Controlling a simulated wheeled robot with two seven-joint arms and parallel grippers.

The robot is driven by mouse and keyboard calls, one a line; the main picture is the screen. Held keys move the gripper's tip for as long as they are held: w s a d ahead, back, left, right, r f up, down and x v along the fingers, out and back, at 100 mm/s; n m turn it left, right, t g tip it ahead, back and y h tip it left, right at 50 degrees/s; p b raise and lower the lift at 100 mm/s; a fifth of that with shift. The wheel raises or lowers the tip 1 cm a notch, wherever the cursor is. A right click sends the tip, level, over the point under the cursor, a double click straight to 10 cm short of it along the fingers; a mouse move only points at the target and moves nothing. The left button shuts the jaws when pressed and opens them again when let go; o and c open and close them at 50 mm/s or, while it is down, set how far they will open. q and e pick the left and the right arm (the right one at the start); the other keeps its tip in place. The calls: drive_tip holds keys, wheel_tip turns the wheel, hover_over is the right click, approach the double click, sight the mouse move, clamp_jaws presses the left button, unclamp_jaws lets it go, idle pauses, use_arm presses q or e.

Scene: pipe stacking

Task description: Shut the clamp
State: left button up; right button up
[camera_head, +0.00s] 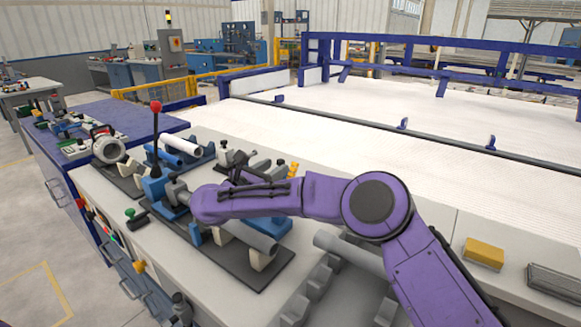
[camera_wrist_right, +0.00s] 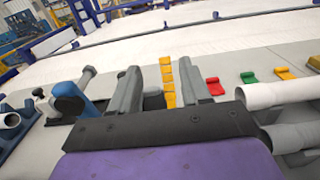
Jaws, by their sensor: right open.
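A blue clamp (camera_head: 157,184) stands on the bench left of my right arm. Its dark lever with a red ball knob (camera_head: 155,107) points upright. A grey pipe (camera_head: 250,237) lies in supports on a dark base (camera_head: 263,275), partly hidden by my purple right arm. My right gripper (camera_head: 243,172) is over the bench, right of the lever and apart from it. In the right wrist view its two grey fingers (camera_wrist_right: 158,75) are spread with nothing held between them. A blue part with a grey rod (camera_wrist_right: 70,98) stands left of the fingers there; I cannot tell which fixture it belongs to. My left gripper is out of view.
A white pipe (camera_head: 180,144) rests in a blue fixture behind the lever. A round metal part (camera_head: 108,150) is at the left. Another grey pipe (camera_head: 345,250) lies beside my forearm. A yellow block (camera_head: 484,253) is at the right. Yellow pieces (camera_wrist_right: 168,82) stand beyond the fingers.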

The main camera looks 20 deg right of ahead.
sight(291, 173)
wheel_tip(291, 173, down, 5)
drive_tip(key=b, duration=0.4)
drive_tip(key=p+x, duration=0.2)
drive_tip(key=x, duration=0.7)
drive_tip(key=shift+d+r, duration=0.15)
drive_tip(key=shift+d, duration=0.1)
drive_tip(key=shift+w+d, duration=0.2)
drive_tip(key=shift+d, duration=0.2)
clamp_jaws()
